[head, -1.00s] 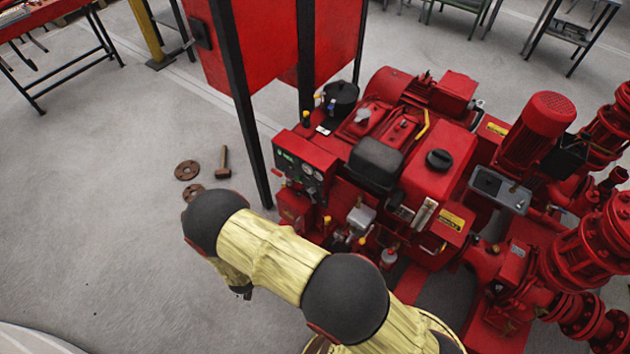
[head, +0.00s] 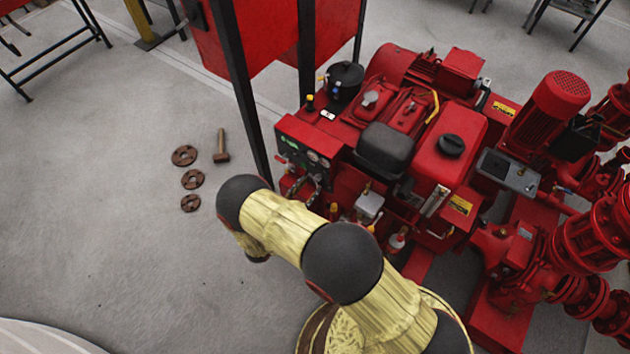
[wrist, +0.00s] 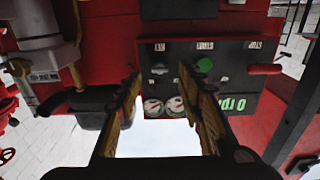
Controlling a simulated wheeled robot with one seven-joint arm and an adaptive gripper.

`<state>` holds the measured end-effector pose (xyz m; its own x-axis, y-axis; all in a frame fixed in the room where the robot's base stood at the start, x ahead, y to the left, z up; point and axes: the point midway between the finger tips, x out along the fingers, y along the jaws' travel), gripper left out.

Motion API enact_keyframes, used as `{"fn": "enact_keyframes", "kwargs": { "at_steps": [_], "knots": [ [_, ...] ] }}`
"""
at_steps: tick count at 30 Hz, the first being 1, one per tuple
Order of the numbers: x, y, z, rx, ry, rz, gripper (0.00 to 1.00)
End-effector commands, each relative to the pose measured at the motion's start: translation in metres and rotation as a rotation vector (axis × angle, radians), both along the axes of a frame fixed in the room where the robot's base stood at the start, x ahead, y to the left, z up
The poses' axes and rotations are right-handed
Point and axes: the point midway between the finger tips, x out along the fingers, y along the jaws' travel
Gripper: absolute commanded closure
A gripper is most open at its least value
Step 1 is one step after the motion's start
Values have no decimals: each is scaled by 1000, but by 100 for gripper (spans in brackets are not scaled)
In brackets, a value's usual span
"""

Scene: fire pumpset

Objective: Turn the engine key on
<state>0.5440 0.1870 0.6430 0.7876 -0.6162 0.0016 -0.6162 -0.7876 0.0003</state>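The engine's control panel (head: 292,151) is a dark plate on a red box, left of the engine in the head view. In the wrist view the panel (wrist: 185,75) appears upside down, with two round gauges (wrist: 164,106), a green round part (wrist: 204,65) and a small dark knob-like part (wrist: 159,68). I cannot tell for sure which part is the key. My gripper (wrist: 160,78) is open and empty, its two fingers apart and pointing at the panel. The fingers overlap part of the panel in that view. In the head view my arm mostly hides the gripper.
The red engine (head: 400,130) and the red pump motor (head: 545,110) fill the right. A black post (head: 245,100) stands just left of the panel.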

Motion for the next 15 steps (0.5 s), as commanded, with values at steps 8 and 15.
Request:
{"fn": "enact_keyframes", "kwargs": {
  "at_steps": [8, 15],
  "knots": [
    [28, -22, -1, 1, 2, -1, 62],
    [33, -26, 0, 1, 2, 1, 62]
  ]
}}
